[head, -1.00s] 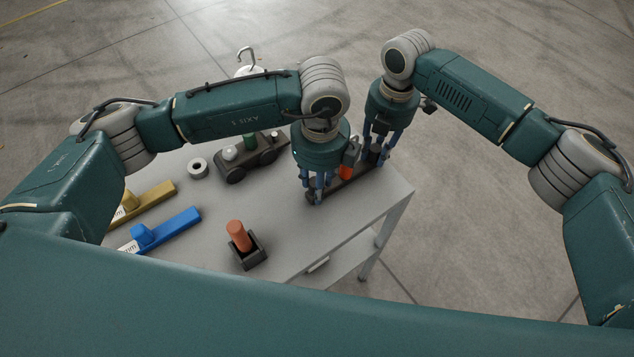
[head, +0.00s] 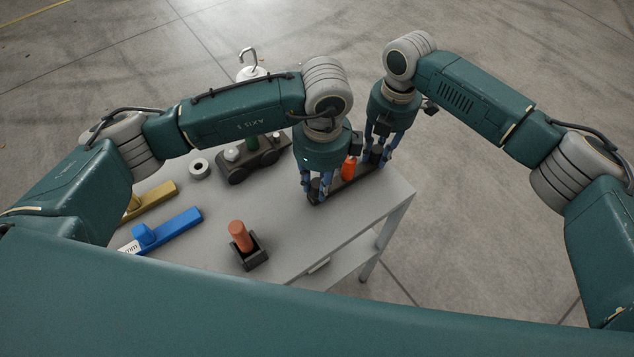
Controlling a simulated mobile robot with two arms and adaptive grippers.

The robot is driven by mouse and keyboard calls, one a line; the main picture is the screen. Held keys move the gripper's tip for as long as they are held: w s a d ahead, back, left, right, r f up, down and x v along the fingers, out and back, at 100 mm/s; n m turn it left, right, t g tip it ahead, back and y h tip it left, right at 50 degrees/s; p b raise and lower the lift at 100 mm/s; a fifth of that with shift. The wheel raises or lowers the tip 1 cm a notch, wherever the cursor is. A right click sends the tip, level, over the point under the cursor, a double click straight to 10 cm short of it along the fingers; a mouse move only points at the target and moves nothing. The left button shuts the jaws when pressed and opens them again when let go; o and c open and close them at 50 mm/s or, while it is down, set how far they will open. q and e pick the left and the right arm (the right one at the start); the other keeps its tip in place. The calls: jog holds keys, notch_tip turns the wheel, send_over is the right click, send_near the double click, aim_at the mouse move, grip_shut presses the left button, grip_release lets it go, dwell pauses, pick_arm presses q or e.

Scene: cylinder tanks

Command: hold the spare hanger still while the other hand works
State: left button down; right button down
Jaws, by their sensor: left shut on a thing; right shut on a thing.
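A long dark hanger (head: 334,192) lies along the right part of the grey table, with an orange cylinder (head: 349,169) upright near its middle. My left gripper (head: 319,196) points down and is shut on the hanger's near left end. My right gripper (head: 375,158) is shut on the hanger at its far right end, beyond the orange cylinder. The fingers hide both ends in part, so the exact grip is hard to see. A second dark hanger (head: 238,174) with white, green and grey pieces on it stands further left, partly behind my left arm.
The grey table (head: 290,215) has a clear middle; its right edge is close to the held hanger. A blue tool (head: 170,231), a yellow tool (head: 155,200) and a grey ring (head: 199,168) lie left.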

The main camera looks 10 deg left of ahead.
pick_arm(q)
jog(key=m, duration=0.7)
jog(key=shift+w+d, duration=0.1)
jog(key=shift+d, duration=0.15)
jog(key=m, duration=0.4)
jog(key=shift+r+m, duration=0.1)
jog(key=shift+m, duration=0.9)
jog(key=m, duration=0.4)
jog(key=shift+w+m+h, duration=0.1)
jog(key=shift+m+h, duration=0.2)
jog(key=m, duration=0.5)
jog(key=c, duration=1.7)
grip_release()
jog(key=shift+c, duration=0.2)
jog(key=shift+d, duration=0.1)
